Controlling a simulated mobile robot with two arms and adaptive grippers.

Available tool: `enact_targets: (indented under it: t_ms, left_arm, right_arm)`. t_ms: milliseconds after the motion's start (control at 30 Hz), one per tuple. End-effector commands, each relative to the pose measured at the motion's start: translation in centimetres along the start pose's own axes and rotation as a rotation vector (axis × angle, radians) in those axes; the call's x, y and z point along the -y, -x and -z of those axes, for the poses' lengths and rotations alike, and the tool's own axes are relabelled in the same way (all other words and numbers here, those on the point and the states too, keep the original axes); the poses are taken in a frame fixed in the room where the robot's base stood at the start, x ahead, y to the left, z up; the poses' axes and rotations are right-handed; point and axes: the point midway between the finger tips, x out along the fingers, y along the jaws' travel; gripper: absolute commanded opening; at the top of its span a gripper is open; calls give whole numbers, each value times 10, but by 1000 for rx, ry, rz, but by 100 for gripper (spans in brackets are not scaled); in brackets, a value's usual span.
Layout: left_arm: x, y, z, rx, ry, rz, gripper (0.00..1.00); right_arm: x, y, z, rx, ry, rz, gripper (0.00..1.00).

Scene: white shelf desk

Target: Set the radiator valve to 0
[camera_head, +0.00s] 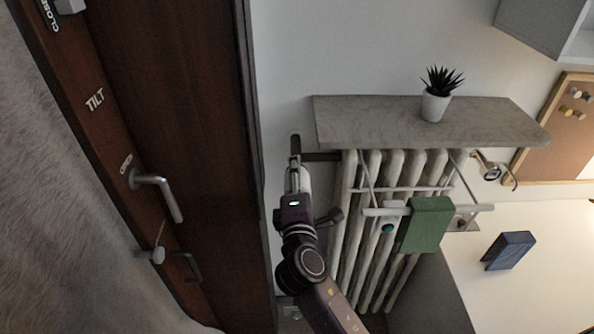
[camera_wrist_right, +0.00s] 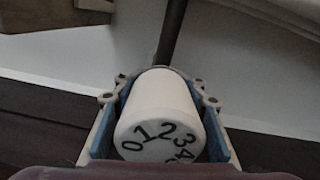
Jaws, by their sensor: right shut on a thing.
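The radiator valve is a white round knob (camera_wrist_right: 158,112) with black digits on its end face, filling the middle of the right wrist view. The digits 0, 1, 2 and 3 are readable, with part of a 4 at the lower edge. The 1 and 2 are near the top of the face and the 0 is at the left. My right gripper (camera_head: 299,178) is shut on the knob, with a blue-lined finger on each side of it. In the head view it is at the upper left corner of the radiator (camera_head: 372,230). My left gripper is not in view.
A stone shelf (camera_head: 410,118) with a potted plant (camera_head: 436,100) lies above the radiator. A drying rack with a green cloth (camera_head: 426,224) hangs on the radiator's front. A brown door (camera_head: 175,130) with a metal handle (camera_head: 160,190) stands close on the left.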

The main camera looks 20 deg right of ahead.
Motion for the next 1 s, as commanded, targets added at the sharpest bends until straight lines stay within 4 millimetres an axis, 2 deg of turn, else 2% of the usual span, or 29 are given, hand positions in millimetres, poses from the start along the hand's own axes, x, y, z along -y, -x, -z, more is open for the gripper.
enact_targets:
  t_ms: [33, 67, 267, 533, 667, 767, 1000]
  left_arm:
    - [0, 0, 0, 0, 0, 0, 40]
    - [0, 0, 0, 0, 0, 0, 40]
    - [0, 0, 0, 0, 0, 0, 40]
    - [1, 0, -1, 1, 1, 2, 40]
    - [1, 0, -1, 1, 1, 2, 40]
    - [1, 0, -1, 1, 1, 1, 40]
    - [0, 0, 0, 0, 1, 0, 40]
  right_arm:
    - [2, 1, 1, -2, -5, 6, 11]
    - [2, 1, 1, -2, -5, 6, 36]
    - [2, 0, 1, -1, -3, 4, 58]
    - [1, 1, 0, -1, -2, 2, 59]
    - [2, 8, 1, -2, -2, 3, 59]
    - [2, 21, 1, -2, -2, 4, 59]
    - [2, 69, 1, -3, -2, 6, 59]
